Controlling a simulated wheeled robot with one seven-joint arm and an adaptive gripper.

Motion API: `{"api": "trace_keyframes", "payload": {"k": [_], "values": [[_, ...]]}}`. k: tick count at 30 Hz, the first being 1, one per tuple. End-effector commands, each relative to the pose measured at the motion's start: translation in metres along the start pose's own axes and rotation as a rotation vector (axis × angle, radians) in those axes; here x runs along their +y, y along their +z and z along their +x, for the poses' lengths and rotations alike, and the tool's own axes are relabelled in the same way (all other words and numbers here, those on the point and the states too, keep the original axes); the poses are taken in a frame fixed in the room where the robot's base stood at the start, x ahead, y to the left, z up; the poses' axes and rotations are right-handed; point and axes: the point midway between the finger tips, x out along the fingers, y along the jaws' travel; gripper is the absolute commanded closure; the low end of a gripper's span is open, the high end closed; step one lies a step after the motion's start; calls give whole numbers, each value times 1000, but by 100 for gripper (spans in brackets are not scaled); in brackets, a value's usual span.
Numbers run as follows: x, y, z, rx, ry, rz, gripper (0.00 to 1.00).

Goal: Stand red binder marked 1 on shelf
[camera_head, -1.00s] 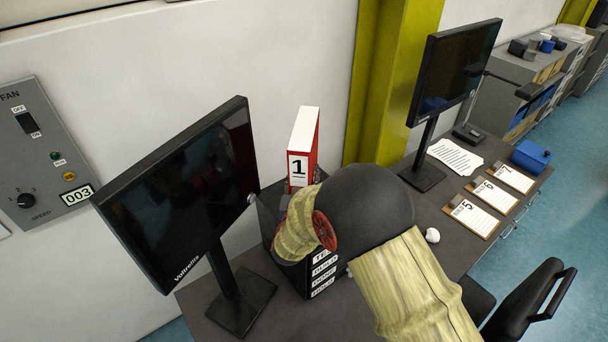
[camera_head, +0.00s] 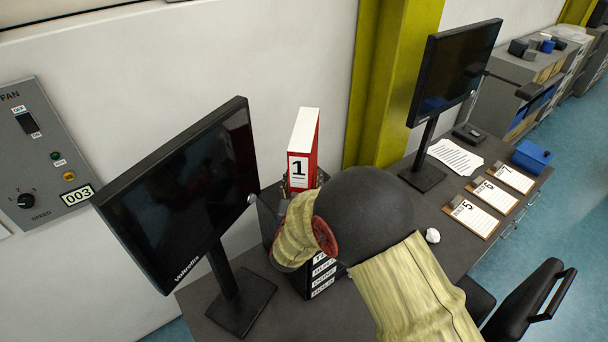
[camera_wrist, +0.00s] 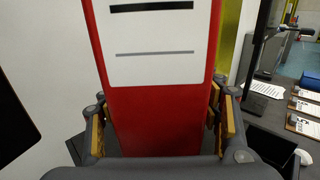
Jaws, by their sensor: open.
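The red binder marked 1 (camera_head: 299,166) stands upright at the back of the desk, by the wall, with its white "1" label facing me. In the wrist view the red binder (camera_wrist: 163,115) fills the middle, its lower spine between the two fingers. My gripper (camera_wrist: 165,118) is open, with one yellow-padded finger on each side of the binder; a small gap shows on the left. A black shelf unit (camera_head: 322,273) with white labels stands below, partly hidden by my arm.
A monitor (camera_head: 185,190) stands close on the left and another (camera_head: 453,75) on the right. A yellow-green column (camera_head: 385,85) rises behind. Clipboards (camera_head: 493,196), a paper sheet (camera_head: 455,156) and a blue box (camera_head: 531,156) lie on the right side of the desk.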

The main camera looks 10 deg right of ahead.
Motion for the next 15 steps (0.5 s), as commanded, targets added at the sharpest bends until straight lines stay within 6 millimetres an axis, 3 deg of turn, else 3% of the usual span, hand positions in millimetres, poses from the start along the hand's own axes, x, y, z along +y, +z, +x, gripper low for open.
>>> {"api": "trace_keyframes", "payload": {"k": [9,15], "values": [[1,1,-67,-1,4,0,37],[1,1,-94,-2,2,1,37]]}}
